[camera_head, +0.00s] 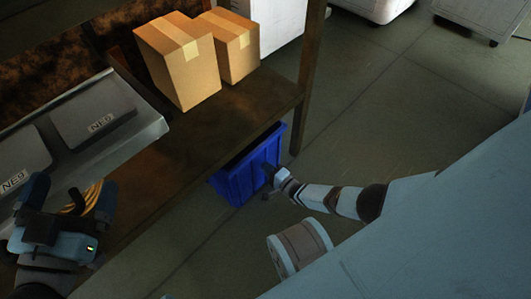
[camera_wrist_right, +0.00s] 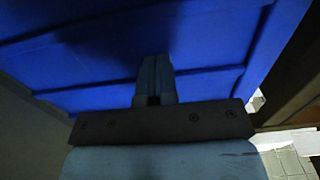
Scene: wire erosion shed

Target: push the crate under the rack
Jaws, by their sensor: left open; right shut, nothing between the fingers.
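The blue crate (camera_head: 238,183) stands on the floor at the rack's right end. Its far part is hidden beneath the shelf board, and its near side shows. The rack (camera_head: 165,168) is a brown wooden frame with an upright post at its right end. My right gripper (camera_head: 270,174) is shut and empty, with its tips at the crate's near side. In the right wrist view the shut fingers (camera_wrist_right: 156,75) point at the crate's ribbed blue wall (camera_wrist_right: 215,60); they look very close, but contact is not certain. My left gripper (camera_head: 68,196) is open at the far left, away from the crate.
Two cardboard boxes (camera_head: 183,62) stand on the rack's shelf.

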